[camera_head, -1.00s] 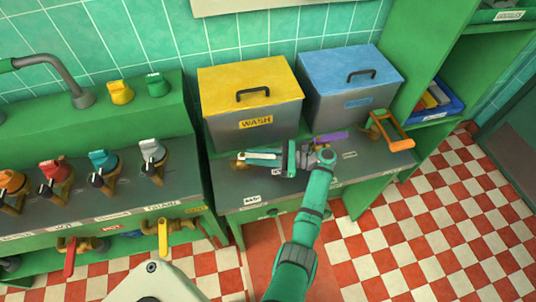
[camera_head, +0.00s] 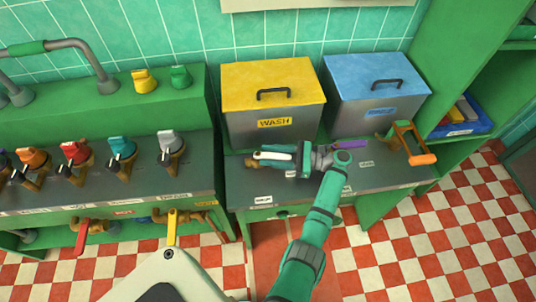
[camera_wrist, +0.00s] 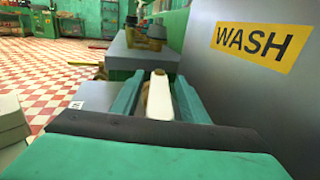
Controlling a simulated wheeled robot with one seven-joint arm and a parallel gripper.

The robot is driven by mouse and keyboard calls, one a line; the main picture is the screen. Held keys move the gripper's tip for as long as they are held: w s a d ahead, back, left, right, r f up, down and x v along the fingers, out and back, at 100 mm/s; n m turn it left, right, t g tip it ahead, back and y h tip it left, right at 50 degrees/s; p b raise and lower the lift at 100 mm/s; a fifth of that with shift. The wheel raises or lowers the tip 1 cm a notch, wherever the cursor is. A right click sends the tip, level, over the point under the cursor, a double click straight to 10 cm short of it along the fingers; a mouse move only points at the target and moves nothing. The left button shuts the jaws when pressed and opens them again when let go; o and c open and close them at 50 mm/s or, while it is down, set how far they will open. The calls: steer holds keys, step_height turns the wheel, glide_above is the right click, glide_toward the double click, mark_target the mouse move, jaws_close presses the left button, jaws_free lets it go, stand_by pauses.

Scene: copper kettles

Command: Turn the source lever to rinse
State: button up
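A white-handled lever (camera_head: 272,156) on a brass fitting lies sideways on the dark bench under the yellow WASH bin. My gripper (camera_head: 298,157) is at its right end. In the wrist view the white handle (camera_wrist: 160,95) lies between the two green fingers, with a visible gap on each side, so my gripper (camera_wrist: 157,85) looks open around it. A purple handle (camera_head: 269,150) shows behind my gripper. An orange lever (camera_head: 413,145) stands on brass at the bench's right. The small bench labels are too blurred to tell which lever is the source.
The yellow-lidded WASH bin (camera_head: 273,85) and blue-lidded bin (camera_head: 376,80) stand behind my gripper. Left is a counter with several coloured valve knobs (camera_head: 121,148). A yellow lever (camera_head: 171,228) and a red lever (camera_head: 82,236) hang below it. The checkered floor (camera_head: 440,250) is free at right.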

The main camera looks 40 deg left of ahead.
steer(key=shift+v, duration=3.8)
